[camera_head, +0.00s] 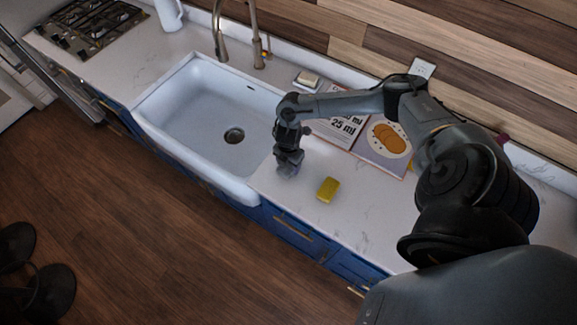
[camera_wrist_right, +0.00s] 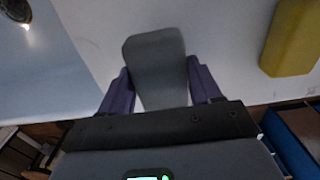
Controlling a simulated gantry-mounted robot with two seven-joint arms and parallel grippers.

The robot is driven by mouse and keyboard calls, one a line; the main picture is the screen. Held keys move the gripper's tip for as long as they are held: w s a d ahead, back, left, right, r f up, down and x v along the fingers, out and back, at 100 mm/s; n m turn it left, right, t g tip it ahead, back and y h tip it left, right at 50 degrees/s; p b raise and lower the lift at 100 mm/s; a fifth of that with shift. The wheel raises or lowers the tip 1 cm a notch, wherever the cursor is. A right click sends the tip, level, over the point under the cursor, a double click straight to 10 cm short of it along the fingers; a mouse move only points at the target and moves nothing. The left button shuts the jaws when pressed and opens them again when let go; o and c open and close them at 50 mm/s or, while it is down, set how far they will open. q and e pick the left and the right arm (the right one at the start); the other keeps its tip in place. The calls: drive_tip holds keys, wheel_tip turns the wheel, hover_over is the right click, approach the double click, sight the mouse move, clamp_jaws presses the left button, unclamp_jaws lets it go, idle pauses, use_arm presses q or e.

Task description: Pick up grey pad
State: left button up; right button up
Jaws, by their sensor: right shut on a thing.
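The grey pad (camera_wrist_right: 157,62) shows in the right wrist view between the two purple-grey fingers of my right gripper (camera_wrist_right: 160,92), which is shut on it. In the head view my right gripper (camera_head: 288,168) points down over the counter just right of the sink's edge. The pad is mostly hidden by the gripper there, and I cannot tell if it still touches the counter. My left gripper is not in view; dark parts at the lower left of the head view are unclear.
A yellow sponge (camera_head: 328,189) lies on the counter (camera_head: 350,220) right of my gripper. The white sink (camera_head: 190,118) is to the left. An open cookbook (camera_head: 376,146) and a soap dish (camera_head: 307,80) are behind. A faucet (camera_head: 220,35) rises behind the sink.

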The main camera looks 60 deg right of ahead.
drive_tip(key=shift+r, duration=0.95)
drive_tip(key=s+d+r, duration=0.1)
drive_tip(key=s+r, duration=0.2)
drive_tip(key=s, duration=0.2)
drive_tip(key=s+d+r+b, duration=0.1)
drive_tip(key=s+r, duration=0.2)
drive_tip(key=s, duration=0.3)
drive_tip(key=shift+s+d+r, duration=0.15)
drive_tip(key=shift+d+r, duration=0.25)
drive_tip(key=o, duration=0.3)
drive_tip(key=shift+c, duration=1)
